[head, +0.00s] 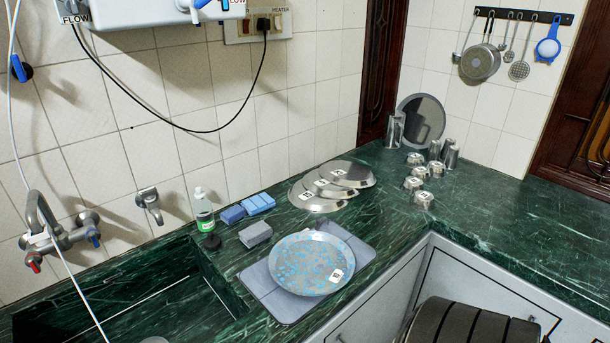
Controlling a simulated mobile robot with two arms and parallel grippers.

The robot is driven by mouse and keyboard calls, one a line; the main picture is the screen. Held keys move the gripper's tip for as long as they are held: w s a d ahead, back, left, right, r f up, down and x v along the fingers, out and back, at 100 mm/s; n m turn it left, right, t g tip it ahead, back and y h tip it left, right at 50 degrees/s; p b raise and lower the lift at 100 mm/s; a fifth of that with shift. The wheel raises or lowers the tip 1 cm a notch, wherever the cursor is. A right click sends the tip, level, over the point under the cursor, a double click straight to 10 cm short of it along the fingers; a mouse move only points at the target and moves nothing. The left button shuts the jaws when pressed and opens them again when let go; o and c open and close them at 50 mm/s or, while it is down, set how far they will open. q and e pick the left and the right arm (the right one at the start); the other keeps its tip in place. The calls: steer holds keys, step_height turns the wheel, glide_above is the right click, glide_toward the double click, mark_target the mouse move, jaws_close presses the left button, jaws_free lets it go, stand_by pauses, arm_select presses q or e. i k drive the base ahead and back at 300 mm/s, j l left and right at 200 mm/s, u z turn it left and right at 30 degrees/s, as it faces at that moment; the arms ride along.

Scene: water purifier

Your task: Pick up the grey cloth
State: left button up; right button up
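A small grey block-shaped piece (255,234), which looks like the folded grey cloth, lies on the green marble counter between the sink and a round metal plate (311,262). It is apart from the plate and lies at the back edge of a flat grey-blue mat (268,296). The plate, spotted with blue and bearing a white label, rests on this mat. Neither of my grippers shows in the head view.
Two blue blocks (258,203) and a green-labelled bottle (203,212) stand behind the cloth. The sink (165,300) with its tap (52,232) is left. Overlapping metal plates (345,174) and several steel cups (423,200) are farther back. The right counter is largely clear.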

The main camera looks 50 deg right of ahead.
mark_target(252, 235)
steer(key=z, duration=1.3)
